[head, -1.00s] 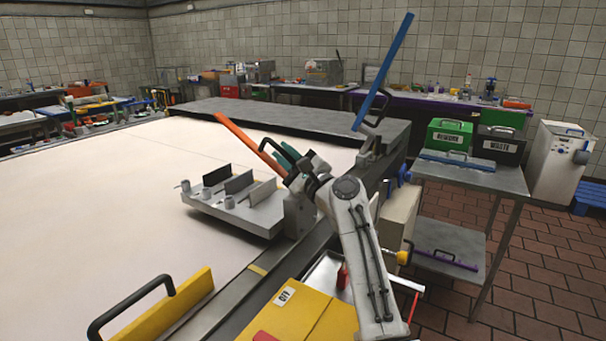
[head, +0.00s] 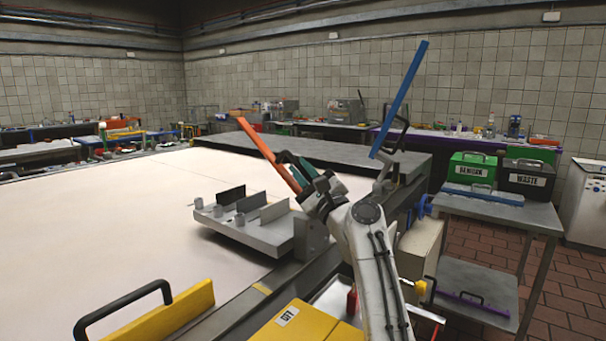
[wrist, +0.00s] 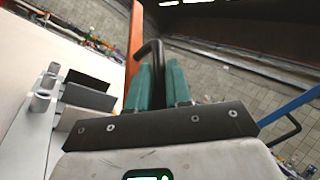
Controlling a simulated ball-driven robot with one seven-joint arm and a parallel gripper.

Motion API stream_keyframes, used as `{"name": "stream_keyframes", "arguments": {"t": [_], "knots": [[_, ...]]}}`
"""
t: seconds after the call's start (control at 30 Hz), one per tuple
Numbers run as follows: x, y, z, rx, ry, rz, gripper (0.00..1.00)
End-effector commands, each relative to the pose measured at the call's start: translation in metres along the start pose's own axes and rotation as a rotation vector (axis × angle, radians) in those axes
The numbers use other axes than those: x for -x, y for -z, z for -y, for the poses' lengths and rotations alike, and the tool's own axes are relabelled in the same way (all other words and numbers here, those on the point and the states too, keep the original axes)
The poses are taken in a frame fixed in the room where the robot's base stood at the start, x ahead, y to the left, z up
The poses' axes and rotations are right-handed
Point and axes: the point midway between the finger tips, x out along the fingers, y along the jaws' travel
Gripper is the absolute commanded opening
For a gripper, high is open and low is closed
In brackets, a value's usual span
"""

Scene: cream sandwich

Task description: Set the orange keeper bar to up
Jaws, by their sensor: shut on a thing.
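The orange keeper bar (head: 268,150) leans at a slant beside the grey bracket plate, its free end up and to the left. It also shows in the wrist view (wrist: 134,45), left of my fingers. My gripper (head: 303,168) is at the bar's lower part in the head view. In the wrist view its teal fingers (wrist: 160,80) are shut on the bar's black handle (wrist: 155,55), which stands between them and curves toward the bar. The bar's lower end and pivot are hidden behind my gripper.
A grey bracket (head: 250,235) with dark upright plates and short posts sits left of my arm. A raised blue bar (head: 402,98) stands to the right. The pale table (head: 120,215) is largely clear.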

Motion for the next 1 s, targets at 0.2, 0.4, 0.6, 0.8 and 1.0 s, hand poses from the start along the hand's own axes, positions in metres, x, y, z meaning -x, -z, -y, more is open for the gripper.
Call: {"name": "stream_keyframes", "arguments": {"t": [0.2,0.4,0.6,0.8,1.0], "knots": [[0.003,0.005,0.000,0.000,0.000,-0.008,0.29],[0.002,0.004,0.000,0.000,0.000,-0.006,0.40],[0.001,0.001,0.001,0.000,0.001,-0.003,0.40],[-0.008,-0.012,0.016,0.002,0.004,-0.001,0.40],[-0.009,-0.042,0.037,0.004,0.006,0.000,0.40]]}}
